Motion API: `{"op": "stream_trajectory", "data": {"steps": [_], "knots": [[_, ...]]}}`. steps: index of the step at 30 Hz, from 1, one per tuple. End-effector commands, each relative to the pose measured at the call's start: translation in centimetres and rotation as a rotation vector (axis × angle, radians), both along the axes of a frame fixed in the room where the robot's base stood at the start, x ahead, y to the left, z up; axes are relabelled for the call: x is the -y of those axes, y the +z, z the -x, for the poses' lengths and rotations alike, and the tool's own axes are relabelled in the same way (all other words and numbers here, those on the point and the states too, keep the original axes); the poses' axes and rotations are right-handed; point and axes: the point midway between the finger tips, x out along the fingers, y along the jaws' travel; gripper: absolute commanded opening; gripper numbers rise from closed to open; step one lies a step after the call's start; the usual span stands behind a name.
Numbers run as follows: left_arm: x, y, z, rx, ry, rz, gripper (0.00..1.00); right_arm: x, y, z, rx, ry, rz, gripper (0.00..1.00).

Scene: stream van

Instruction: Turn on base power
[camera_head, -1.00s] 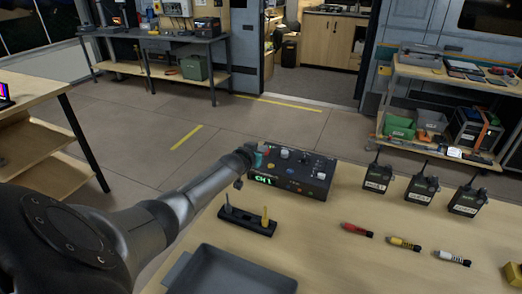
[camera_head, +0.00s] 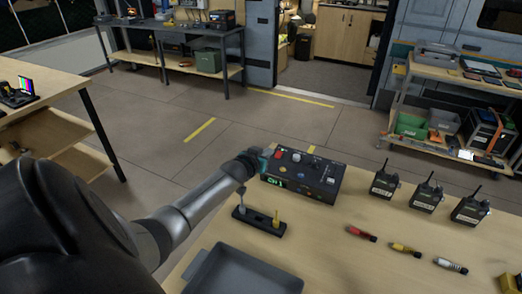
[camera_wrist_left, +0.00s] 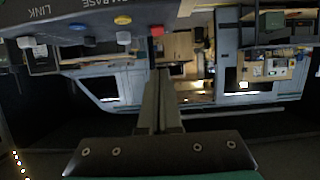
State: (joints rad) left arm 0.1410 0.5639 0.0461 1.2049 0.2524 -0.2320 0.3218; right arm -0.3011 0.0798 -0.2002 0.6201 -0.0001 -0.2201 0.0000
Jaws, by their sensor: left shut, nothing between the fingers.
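The base station is a black box (camera_head: 318,183) on the light wooden table, with a lit green channel display, knobs and coloured buttons on top. Its red button (camera_head: 278,154) is at the left end of the top. My left gripper (camera_head: 262,160) is at that left end, close to the red button. In the left wrist view the gripper's fingers (camera_wrist_left: 160,75) are shut and empty, pointing toward the red button (camera_wrist_left: 157,31). A yellow button (camera_wrist_left: 123,19) and white knobs show beside it. I cannot tell whether the fingertips touch the box. My right gripper is not in view.
A black holder (camera_head: 258,222) with two upright pegs and a grey tray (camera_head: 205,270) lie in front of the box. Several radios (camera_head: 427,195) stand to its right, with red, yellow and white connectors (camera_head: 404,249) nearer. Bare table lies between.

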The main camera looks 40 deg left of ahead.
Motion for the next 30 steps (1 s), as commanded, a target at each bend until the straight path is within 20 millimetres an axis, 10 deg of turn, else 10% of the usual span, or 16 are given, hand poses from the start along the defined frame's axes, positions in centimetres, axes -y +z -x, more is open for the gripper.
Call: {"op": "stream_trajectory", "data": {"steps": [11, 30], "knots": [[1.2, 0.4, 3.7, -0.002, -0.001, 0.002, 0.0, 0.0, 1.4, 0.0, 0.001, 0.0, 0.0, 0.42], [1.3, 0.5, 4.1, -0.001, 0.0, 0.001, 0.0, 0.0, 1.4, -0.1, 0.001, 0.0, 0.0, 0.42]]}}
